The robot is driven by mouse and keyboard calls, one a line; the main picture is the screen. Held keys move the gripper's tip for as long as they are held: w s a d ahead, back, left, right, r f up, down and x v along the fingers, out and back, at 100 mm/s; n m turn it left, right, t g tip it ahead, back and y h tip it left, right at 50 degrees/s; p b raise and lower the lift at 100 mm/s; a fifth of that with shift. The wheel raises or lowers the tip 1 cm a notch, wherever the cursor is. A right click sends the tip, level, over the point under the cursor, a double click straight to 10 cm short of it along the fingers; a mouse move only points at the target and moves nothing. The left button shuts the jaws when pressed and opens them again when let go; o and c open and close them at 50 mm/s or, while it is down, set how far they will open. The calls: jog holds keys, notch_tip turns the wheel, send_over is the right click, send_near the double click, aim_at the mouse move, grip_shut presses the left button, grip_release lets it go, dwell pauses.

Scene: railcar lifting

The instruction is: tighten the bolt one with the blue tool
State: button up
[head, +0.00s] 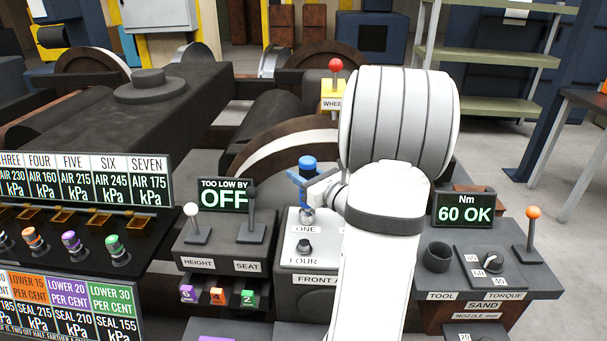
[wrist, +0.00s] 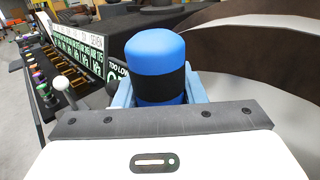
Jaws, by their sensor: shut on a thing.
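The blue tool (head: 308,164) stands upright above the plate marked ONE, and its blue and black body fills the middle of the wrist view (wrist: 156,68). My gripper (head: 314,184) is shut on it, with light blue fingers on both sides. The tool's lower end meets or nearly meets bolt one (head: 306,215); I cannot tell how well it is seated. Bolt four (head: 304,246) sits bare below, marked FOUR. The torque display (head: 463,208) reads "Nm 60 OK". The torque dial (head: 492,262) is below it.
The empty tool holder (head: 436,257) is on the right console, beside an orange-knobbed lever (head: 533,228). The height lever (head: 193,222) and seat lever (head: 251,215) stand left of the bolts. A red-knobbed lever (head: 336,75) stands behind. My arm hides part of the front plate.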

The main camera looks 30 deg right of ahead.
jog(key=shift+r+p, duration=2.5)
jog(key=shift+r, duration=1)
